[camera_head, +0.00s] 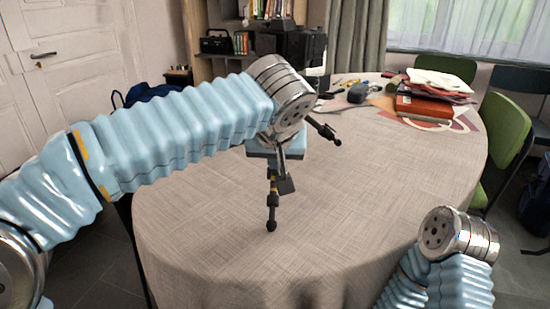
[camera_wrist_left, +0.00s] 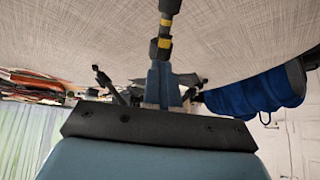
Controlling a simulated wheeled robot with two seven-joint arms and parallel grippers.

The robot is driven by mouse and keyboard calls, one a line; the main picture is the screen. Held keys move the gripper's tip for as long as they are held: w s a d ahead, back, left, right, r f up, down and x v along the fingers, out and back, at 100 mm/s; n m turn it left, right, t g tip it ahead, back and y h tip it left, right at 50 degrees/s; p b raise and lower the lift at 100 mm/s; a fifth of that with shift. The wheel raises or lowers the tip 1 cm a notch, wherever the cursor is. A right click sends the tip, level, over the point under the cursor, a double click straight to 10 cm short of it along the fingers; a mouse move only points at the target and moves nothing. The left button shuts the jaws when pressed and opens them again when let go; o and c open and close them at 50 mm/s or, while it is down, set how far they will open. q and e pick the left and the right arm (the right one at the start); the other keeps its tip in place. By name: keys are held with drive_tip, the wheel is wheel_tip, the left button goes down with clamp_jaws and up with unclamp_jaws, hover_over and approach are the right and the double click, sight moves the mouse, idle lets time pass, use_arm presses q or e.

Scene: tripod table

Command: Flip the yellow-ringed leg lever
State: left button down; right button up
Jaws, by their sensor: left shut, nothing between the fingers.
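The black tripod lies on the table, partly hidden by my left wrist in the head view. One leg (camera_head: 272,205) points towards me; another leg (camera_head: 325,129) points to the right. In the left wrist view, yellow rings (camera_wrist_left: 163,43) show on the dark leg just past my fingertips. My left gripper (camera_wrist_left: 163,70) is shut and empty, with its fingertips close to the ringed leg; I cannot tell whether they touch it. In the head view its light blue body shows below the silver wrist. The lever cannot be made out clearly. My right gripper is out of view.
Green chairs (camera_head: 500,140) stand at the right. The table's front and right middle are clear. My right arm is at the lower right.

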use_arm(q)
drive_tip(key=shift+w+r+p, duration=0.3)
drive_tip(key=c, duration=1.6)
unclamp_jaws()
drive_tip(key=shift+p+v, duration=1.3)
drive_tip(key=shift+v, duration=1.65)
